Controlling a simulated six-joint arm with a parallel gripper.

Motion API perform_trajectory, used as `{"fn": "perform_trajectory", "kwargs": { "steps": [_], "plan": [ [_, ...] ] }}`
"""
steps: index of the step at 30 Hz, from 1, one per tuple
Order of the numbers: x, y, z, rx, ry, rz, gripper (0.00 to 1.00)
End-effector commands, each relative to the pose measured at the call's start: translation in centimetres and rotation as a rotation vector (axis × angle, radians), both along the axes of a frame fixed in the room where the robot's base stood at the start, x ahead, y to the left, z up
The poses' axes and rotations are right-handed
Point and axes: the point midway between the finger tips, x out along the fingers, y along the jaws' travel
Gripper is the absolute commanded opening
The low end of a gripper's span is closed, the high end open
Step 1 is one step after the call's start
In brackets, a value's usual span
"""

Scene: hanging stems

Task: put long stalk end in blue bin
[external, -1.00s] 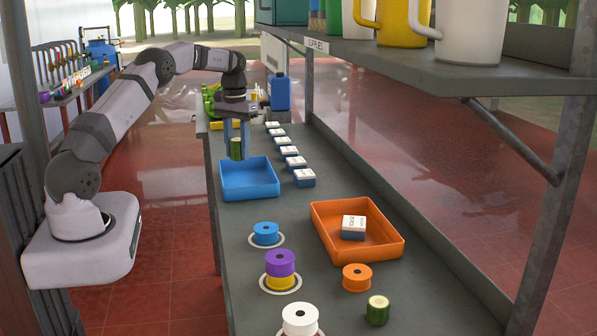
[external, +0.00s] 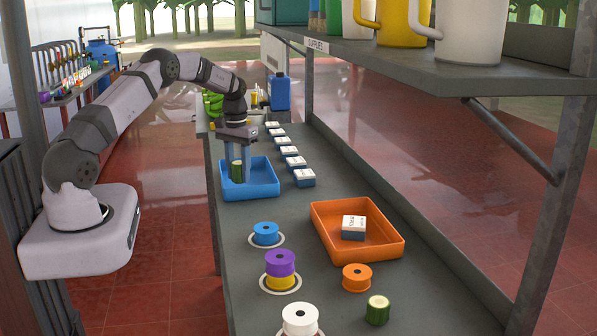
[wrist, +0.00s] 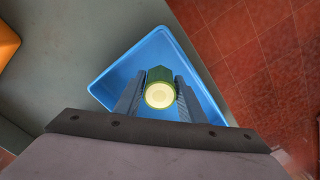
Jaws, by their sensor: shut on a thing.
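A green stalk piece (external: 236,171) with a pale cut face is held between the two fingers of my gripper (external: 237,168). In the wrist view the stalk piece (wrist: 159,90) sits upright between the fingers, its cut face toward the camera. The blue bin (external: 262,186) is a shallow tray on the bench; my fingers and the stalk piece are inside its outline, low over its floor. Whether the stalk touches the floor cannot be told. The bin (wrist: 117,72) surrounds the fingers in the wrist view. Another green stalk piece (external: 377,310) stands at the near end of the bench.
An orange tray (external: 390,248) holds a white-topped box (external: 354,227). Several small boxes (external: 304,177) line the bench right of the bin. Spools in blue (external: 265,232), purple (external: 280,262), white (external: 300,319) and orange (external: 357,277) stand nearer. A shelf (external: 450,75) overhangs on the right.

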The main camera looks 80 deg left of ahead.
Motion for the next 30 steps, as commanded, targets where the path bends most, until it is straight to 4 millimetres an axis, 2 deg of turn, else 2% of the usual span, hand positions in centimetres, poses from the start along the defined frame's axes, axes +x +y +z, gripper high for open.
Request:
{"fn": "perform_trajectory", "kwargs": {
  "steps": [7, 20, 21, 23, 30],
  "plan": [
    [-0.1, -0.1, -2.5, -0.002, 0.002, 0.0, 0.09],
    [0.0, 0.0, -3.1, -0.001, 0.001, 0.0, 0.09],
    [0.0, 0.0, -3.2, -0.001, 0.001, 0.0, 0.39],
    [0.0, 0.0, -3.1, -0.001, 0.001, 0.0, 0.53],
    [0.0, 0.0, -3.1, -0.001, 0.001, 0.0, 0.55]
  ]
}}
